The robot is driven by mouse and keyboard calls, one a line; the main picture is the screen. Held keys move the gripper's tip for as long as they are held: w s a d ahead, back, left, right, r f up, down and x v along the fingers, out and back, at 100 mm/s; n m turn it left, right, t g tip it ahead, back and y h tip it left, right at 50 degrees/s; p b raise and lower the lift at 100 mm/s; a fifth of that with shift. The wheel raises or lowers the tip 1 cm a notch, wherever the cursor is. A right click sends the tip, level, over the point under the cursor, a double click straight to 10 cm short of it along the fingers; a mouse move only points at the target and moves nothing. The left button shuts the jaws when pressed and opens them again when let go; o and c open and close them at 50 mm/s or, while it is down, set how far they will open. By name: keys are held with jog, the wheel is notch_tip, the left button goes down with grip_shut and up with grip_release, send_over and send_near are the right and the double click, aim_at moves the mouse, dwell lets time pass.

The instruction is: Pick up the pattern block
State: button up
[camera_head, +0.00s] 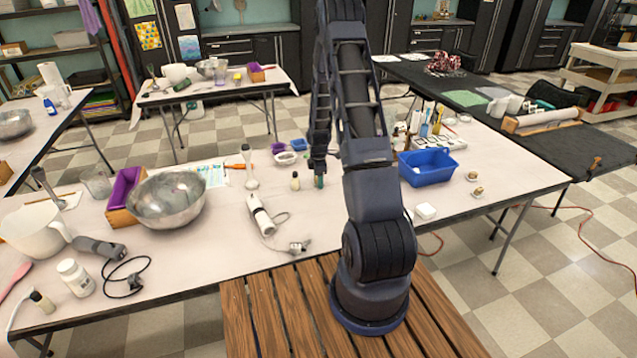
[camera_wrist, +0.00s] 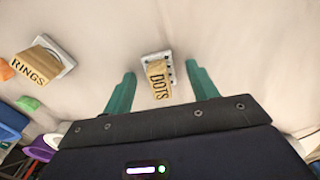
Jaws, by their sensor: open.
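In the wrist view a wooden block marked DOTS (camera_wrist: 157,79), with a pale, hole-patterned face at its far end, lies between the two teal fingers of my gripper (camera_wrist: 160,73). The fingers are apart, with a gap on each side of the block, so it is not gripped. A second wooden block, marked RINGS (camera_wrist: 30,67), with a white base, lies to the left, outside the fingers. In the head view my gripper (camera_head: 318,181) is low over the middle table, partly hidden by my arm. I cannot make out the DOTS block there.
A blue bin (camera_head: 428,168) stands to the right. A metal bowl (camera_head: 167,199) stands at left. Table space in front of my gripper is clear.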

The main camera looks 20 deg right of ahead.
jog(key=c, duration=1.1)
jog(key=shift+o, duration=0.2)
jog(key=shift+r, duration=0.1)
